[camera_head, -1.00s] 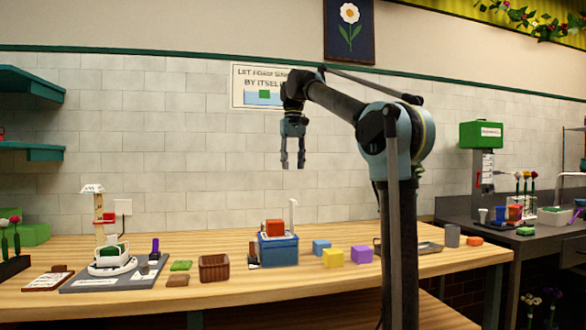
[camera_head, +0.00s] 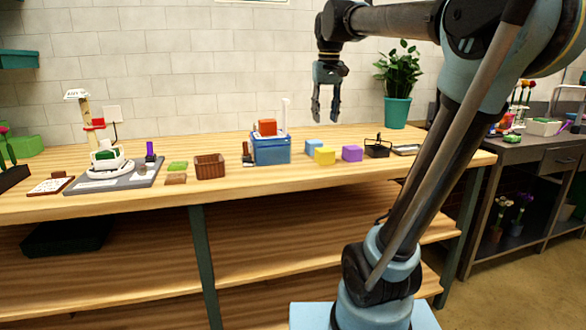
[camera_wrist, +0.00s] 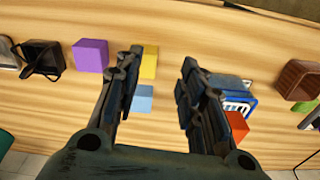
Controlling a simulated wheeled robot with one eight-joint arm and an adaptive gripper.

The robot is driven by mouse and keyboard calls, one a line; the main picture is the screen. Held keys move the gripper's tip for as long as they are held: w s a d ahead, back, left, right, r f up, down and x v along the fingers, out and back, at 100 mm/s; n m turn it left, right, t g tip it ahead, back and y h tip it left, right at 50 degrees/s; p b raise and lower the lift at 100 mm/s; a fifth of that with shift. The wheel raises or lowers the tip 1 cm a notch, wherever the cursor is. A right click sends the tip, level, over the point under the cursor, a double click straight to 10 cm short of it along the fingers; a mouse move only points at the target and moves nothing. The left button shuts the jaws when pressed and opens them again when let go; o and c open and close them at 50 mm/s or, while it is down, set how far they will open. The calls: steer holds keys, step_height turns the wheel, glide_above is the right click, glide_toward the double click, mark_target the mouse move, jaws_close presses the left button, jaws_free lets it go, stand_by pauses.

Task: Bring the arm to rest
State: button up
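My gripper (camera_head: 325,105) hangs pointing down above the wooden workbench (camera_head: 230,190), in front of the tiled wall. Its two fingers are apart with nothing between them, clear of the bench and of the objects on it. In the wrist view the open fingers (camera_wrist: 155,85) show over the bench, with the yellow block (camera_wrist: 149,62) and the light blue block (camera_wrist: 143,100) partly behind the left finger.
A brown basket (camera_head: 209,167) is left. A potted plant (camera_head: 398,110) stands right.

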steer(key=s+d+f, duration=0.3)
steer(key=s+f, duration=0.3)
steer(key=f, duration=0.5)
steer(key=s+d+f+m, duration=0.1)
steer(key=s+d+f, duration=0.2)
steer(key=s+f, duration=0.4)
steer(key=s+d+f+t, duration=0.1)
steer(key=s+d+f, duration=0.2)
steer(key=s+f, duration=0.4)
step_height(320, 180, down, 8)
steer(key=shift+s+f+m, duration=0.1)
steer(key=shift+s+m, duration=0.15)
steer(key=shift+m, duration=0.05)
steer(key=shift+w+f, duration=0.2)
steer(key=shift+w, duration=0.3)
